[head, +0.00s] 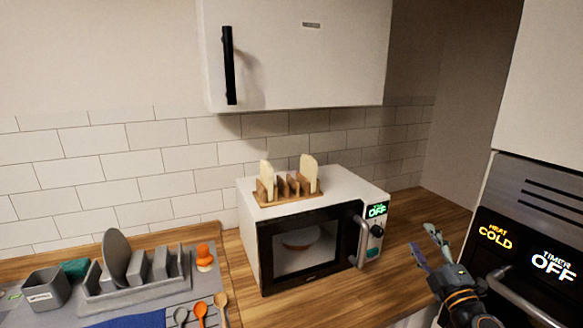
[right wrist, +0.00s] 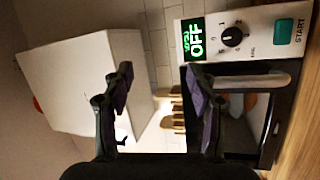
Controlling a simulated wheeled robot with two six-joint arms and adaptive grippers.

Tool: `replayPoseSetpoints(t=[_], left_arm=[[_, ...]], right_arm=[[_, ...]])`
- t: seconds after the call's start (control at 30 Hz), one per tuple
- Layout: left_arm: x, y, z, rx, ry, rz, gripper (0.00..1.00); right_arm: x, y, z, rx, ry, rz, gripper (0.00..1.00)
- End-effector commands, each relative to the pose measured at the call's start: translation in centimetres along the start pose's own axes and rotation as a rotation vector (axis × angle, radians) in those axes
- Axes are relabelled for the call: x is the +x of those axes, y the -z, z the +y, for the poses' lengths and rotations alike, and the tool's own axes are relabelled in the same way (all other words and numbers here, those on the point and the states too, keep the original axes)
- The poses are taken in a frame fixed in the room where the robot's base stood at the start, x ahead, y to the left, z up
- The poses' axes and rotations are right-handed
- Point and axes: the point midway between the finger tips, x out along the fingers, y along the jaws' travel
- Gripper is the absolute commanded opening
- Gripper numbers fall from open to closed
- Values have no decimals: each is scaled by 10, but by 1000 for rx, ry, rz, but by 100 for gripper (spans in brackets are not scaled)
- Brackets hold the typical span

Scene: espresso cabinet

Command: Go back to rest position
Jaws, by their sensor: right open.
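My right gripper (head: 424,246) is open and empty above the wooden counter, at the right of the microwave in the head view. In the right wrist view its two fingers (right wrist: 160,95) stand apart with nothing between them. The microwave (head: 311,247) has its door shut, and its display reads OFF. A plate-like item shows dimly through its window. The microwave's control panel (right wrist: 245,38) shows in the right wrist view. My left gripper is in neither view.
A wooden rack (head: 288,190) with bread slices stands on the microwave. A wall cabinet (head: 300,50) hangs above, shut. An oven (head: 530,235) with a handle is close on the right. A grey dish rack (head: 135,284) and spoons lie at the left. Bare counter (head: 345,298) lies in front of the microwave.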

Motion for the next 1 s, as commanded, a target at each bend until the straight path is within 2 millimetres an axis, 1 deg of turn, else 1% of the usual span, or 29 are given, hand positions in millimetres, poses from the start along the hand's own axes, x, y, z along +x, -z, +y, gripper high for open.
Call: replayPoseSetpoints(t=[0.07,0.17,0.27,0.3,0.33,0.37,0.4,0.5,0.6,0.7,0.9,0.93,1.0], left_arm=[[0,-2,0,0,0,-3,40],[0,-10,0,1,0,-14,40],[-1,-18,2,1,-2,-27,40],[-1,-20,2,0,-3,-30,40],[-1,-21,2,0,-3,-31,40],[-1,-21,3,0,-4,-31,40],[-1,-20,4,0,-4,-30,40],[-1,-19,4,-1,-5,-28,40],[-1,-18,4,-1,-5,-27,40],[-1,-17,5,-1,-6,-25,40],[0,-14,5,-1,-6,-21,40],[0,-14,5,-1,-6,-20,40],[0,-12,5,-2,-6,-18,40]], right_arm=[[-16,-6,-9,115,-19,-108,58],[-44,-20,-30,276,-14,-292,58],[-93,-34,-69,468,57,-542,58],[-117,-36,-89,541,108,-647,58],[-135,-36,-104,590,151,-722,58],[-152,-33,-117,636,197,-789,58],[-174,-29,-133,686,258,-867,58],[-220,-12,-163,778,400,-1011,58],[-258,7,-183,845,531,-1115,58],[-291,28,-196,897,655,-1193,58],[-348,73,-208,977,894,-1300,58],[-354,77,-211,982,924,-1312,58],[-353,64,-237,974,919,-1321,58]])
